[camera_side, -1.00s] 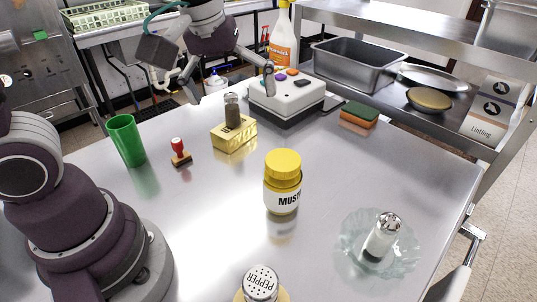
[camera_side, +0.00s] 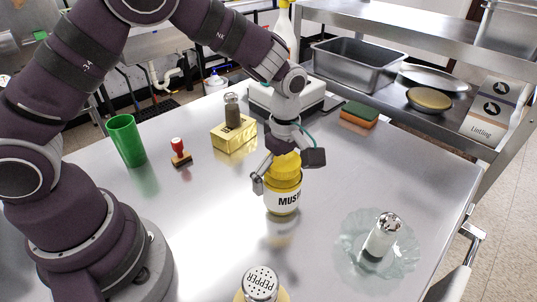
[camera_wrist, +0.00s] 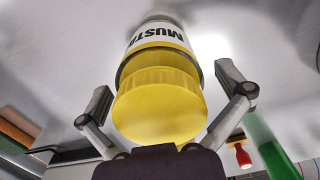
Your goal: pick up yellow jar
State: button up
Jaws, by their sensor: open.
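The yellow jar (camera_side: 283,186) stands upright on the metal table, with a yellow lid and a white label with black lettering. In the wrist view the jar (camera_wrist: 160,95) fills the middle, its lid toward the camera. My gripper (camera_side: 280,178) is over the jar from above, around its lid. In the wrist view my gripper's (camera_wrist: 163,95) fingers stand apart on both sides of the jar. The fingers are open; contact with the jar cannot be told.
A pepper shaker (camera_side: 261,285) stands at the front. A salt shaker (camera_side: 382,238) rests on a glass dish (camera_side: 348,250) at right. A yellow block (camera_side: 234,139), red-handled stamp (camera_side: 180,153) and green cup (camera_side: 126,141) stand left of the jar. A sponge (camera_side: 359,115) lies behind.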

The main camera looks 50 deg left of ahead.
jog(key=c, duration=1.2)
